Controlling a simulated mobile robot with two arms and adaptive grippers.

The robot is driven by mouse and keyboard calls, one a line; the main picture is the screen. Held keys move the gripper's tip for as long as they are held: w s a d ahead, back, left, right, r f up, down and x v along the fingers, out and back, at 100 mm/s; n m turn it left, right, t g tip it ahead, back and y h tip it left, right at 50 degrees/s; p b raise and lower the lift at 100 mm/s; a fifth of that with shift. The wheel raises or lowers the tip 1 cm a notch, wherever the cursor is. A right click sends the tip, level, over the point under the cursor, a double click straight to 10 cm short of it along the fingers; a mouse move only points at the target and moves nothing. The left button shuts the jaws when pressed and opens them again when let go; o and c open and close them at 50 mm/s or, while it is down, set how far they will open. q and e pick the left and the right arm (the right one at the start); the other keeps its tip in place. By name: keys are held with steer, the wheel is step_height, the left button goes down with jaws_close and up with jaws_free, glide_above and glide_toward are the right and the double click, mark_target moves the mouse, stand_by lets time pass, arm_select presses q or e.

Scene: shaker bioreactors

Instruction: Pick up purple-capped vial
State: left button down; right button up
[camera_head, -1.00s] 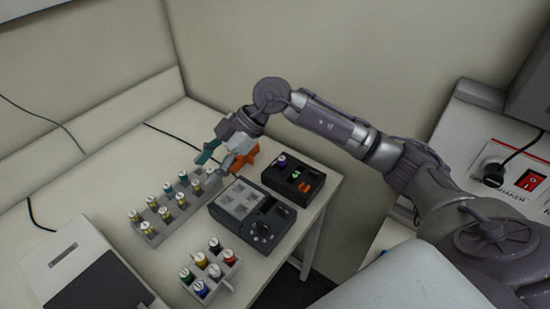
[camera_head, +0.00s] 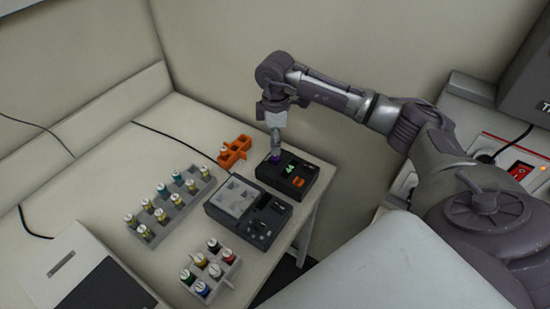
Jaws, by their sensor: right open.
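The purple-capped vial (camera_head: 274,158) stands in the left end of a dark device with a green display and an orange part. Only a bit of its purple cap shows. My right gripper (camera_head: 276,148) points straight down just above the cap, and its fingers partly hide it. The gripper is open; I cannot tell whether its fingertips touch the cap. My left gripper is not in view.
The dark device (camera_head: 306,192) sits near the table's right edge. An orange rack (camera_head: 236,148) stands left of it. A grey device (camera_head: 262,225), a rack of several vials (camera_head: 172,215) and a smaller vial rack (camera_head: 222,284) are nearer.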

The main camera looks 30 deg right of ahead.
mark_target(275, 162)
steer(key=shift+s+a+f+p, duration=0.1)
steer(key=shift+f+p, duration=0.15)
steer(key=shift+p, duration=0.05)
step_height(275, 162, down, 4)
steer(key=shift+s+a+r+p, duration=0.15)
steer(key=shift+p, duration=0.85)
steer(key=shift+f, duration=0.55)
steer(key=c, duration=0.9)
